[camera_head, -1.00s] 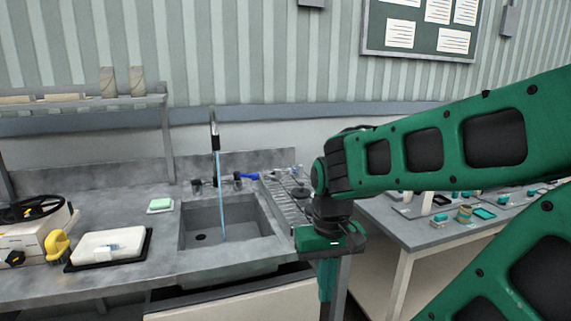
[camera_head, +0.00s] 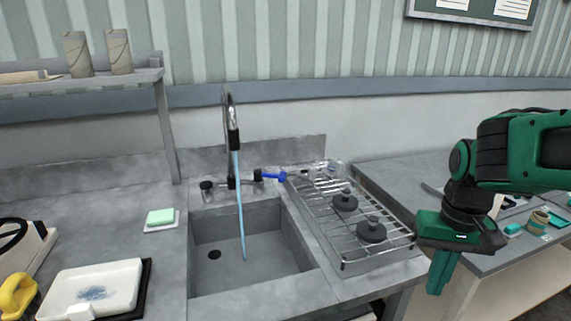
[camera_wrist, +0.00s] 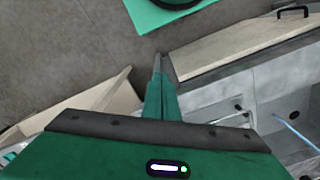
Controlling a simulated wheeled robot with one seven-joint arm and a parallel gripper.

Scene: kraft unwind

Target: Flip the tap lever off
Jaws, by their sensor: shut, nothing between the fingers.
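The tap (camera_head: 232,135) stands behind the sink (camera_head: 235,245) in the head view, with a blue stream of water running from its spout into the basin. A blue lever (camera_head: 270,175) sticks out to the right at the tap's base. My gripper (camera_head: 437,275) is shut and empty, pointing down, to the right of the drying rack and well away from the lever. In the wrist view my gripper (camera_wrist: 158,75) shows closed fingers, and the water stream (camera_wrist: 297,132) shows at the right edge. The lever cannot be made out there.
A wire rack (camera_head: 325,215) with dark round weights lies right of the sink. A green sponge (camera_head: 160,216) and a white tray (camera_head: 95,288) lie on the left counter. A shelf (camera_head: 110,80) stands at the back left. Another table (camera_head: 480,262) is at the right.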

